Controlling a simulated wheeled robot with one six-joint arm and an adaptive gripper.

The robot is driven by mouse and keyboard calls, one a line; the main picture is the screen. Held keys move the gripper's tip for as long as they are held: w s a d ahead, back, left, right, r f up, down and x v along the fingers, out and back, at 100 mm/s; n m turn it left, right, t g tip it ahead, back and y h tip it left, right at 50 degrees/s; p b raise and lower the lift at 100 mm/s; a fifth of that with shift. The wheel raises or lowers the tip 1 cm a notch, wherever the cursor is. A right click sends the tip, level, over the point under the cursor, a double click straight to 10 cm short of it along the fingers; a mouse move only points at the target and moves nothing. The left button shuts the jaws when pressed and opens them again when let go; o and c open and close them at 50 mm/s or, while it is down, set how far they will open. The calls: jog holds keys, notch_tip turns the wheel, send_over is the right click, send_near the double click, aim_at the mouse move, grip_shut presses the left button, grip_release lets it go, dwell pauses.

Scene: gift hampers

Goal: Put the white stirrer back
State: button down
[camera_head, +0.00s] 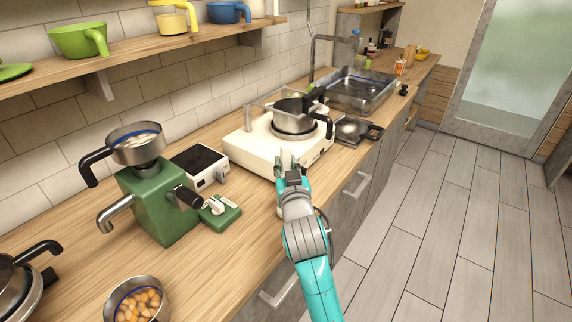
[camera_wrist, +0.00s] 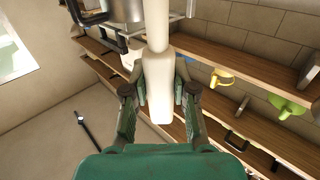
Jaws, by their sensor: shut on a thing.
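The white stirrer (camera_wrist: 158,88) is between the two fingers of my gripper (camera_wrist: 160,75) in the wrist view, its pale, thick handle end toward the palm. Its thinner shaft runs up out of the top of the picture, so its far end is hidden. In the head view my gripper (camera_head: 291,160) is shut on it in front of the white stove (camera_head: 250,146), at the counter's front edge. Only a small pale piece of the stirrer shows there. A steel pot (camera_head: 291,108) with black handles stands on the stove behind my gripper.
A green grinder-like machine (camera_head: 157,205) with a pan on top stands to the left. A small white device (camera_head: 200,167) is between it and the stove. A bowl of orange pieces (camera_head: 137,301) is at the front. A sink (camera_head: 360,92) lies beyond the stove.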

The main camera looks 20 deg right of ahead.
jog(key=c, duration=0.9)
grip_release()
jog(key=shift+f, duration=0.1)
jog(key=shift+c, duration=0.2)
jog(key=shift+s+a, duration=0.1)
jog(key=shift+s, duration=0.05)
jog(key=s+a, duration=0.1)
jog(key=s, duration=1)
jog(key=shift+s+a, duration=0.3)
jog(key=shift+a, duration=0.1)
